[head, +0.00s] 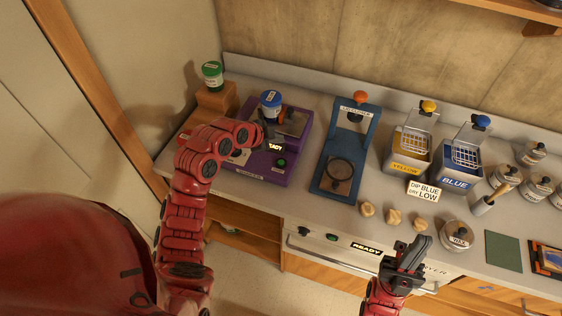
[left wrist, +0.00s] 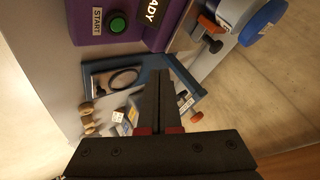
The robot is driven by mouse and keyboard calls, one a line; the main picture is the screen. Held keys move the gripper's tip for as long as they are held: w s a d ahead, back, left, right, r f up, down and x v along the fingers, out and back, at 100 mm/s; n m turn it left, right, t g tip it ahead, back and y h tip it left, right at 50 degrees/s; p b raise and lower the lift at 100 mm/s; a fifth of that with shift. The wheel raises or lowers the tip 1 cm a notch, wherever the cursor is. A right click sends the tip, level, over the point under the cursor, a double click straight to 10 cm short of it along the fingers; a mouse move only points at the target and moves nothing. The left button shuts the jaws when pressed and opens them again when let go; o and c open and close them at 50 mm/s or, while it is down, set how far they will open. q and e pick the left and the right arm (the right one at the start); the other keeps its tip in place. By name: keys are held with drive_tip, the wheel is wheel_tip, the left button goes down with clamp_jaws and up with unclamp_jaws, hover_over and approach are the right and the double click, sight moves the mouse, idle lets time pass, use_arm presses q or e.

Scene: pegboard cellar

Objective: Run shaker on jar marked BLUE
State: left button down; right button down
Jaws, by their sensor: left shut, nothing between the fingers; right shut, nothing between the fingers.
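The purple shaker (head: 245,178) stands at the left of the bench, and its display (head: 275,147) reads READY. A jar with a blue lid (head: 270,98) stands upright on the shaker's back part; its blue lid also shows in the left wrist view (left wrist: 262,22). An orange-and-black clamp part (left wrist: 208,26) is beside the jar; whether it grips the jar I cannot tell. The green button (head: 282,163) is on the shaker's front, and the START label (left wrist: 97,20) shows beside it in the left wrist view. My left gripper (head: 264,133) is shut and empty over the shaker. My right gripper (head: 418,243) is shut and empty before the bench front.
A green-lidded jar (head: 212,75) stands on a wooden block at left. Right of the shaker are a blue frame stand (head: 323,170), a YELLOW tank (head: 408,166), a BLUE tank (head: 455,182) and several lidded jars. Wooden knobs (head: 394,216) lie near the front edge.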

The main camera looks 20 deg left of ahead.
use_arm(q)
drive_tip(key=b, duration=0.2)
hover_over(278, 165)
wheel_tip(278, 165, down, 6)
drive_tip(key=shift+f, duration=0.25)
drive_tip(key=shift+f+b, duration=0.7)
drive_tip(key=shift+b, duration=0.1)
drive_tip(key=shift+f+b, duration=0.5)
drive_tip(key=shift+r, duration=0.1)
idle(0.7)
drive_tip(key=shift+f+b, duration=0.4)
drive_tip(key=shift+b, duration=0.35)
